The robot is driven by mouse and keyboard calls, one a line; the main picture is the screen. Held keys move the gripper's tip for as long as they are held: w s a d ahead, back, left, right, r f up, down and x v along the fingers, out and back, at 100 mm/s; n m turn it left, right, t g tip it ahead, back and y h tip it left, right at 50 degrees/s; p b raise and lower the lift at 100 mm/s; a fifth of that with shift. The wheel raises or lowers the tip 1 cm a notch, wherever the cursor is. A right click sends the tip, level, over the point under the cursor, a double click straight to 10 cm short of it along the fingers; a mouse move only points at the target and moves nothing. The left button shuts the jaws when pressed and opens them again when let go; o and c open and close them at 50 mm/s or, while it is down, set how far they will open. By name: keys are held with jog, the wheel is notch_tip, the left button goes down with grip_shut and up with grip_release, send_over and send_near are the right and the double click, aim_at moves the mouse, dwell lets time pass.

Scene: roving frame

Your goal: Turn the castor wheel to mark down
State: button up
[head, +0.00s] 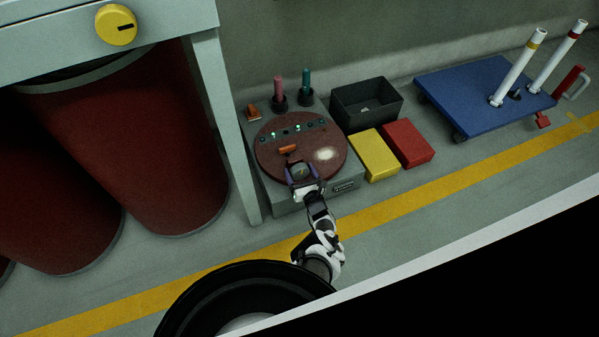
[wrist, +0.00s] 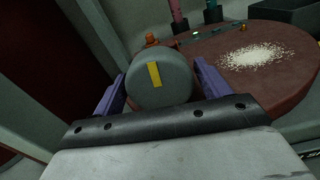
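The castor wheel (wrist: 172,92) appears as a grey round disc with a yellow bar mark (wrist: 154,74) on its face. The bar stands nearly upright in the wrist view, its top leaning slightly left, a little above and left of the disc's middle. In the head view, the wheel (head: 299,171) is small, at the near edge of a brown round plate. My gripper (wrist: 160,68) has its purple fingers spread either side of the wheel, with narrow gaps showing. It also shows in the head view (head: 301,167). Contact behind the wheel is hidden.
The brown plate (head: 270,158) carries a pale granular patch (head: 324,154) and an orange piece (head: 288,149). Pink (head: 278,87) and teal (head: 305,82) handles stand behind it. A black bin (head: 366,102), yellow box (head: 374,155), red box (head: 408,144) and blue trolley (head: 470,95) are rightward.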

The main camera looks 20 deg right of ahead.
jog(key=c, duration=0.7)
jog(key=shift+m, duration=0.3)
jog(key=m, duration=0.3)
jog(key=shift+m, duration=2)
jog(key=o, duration=1)
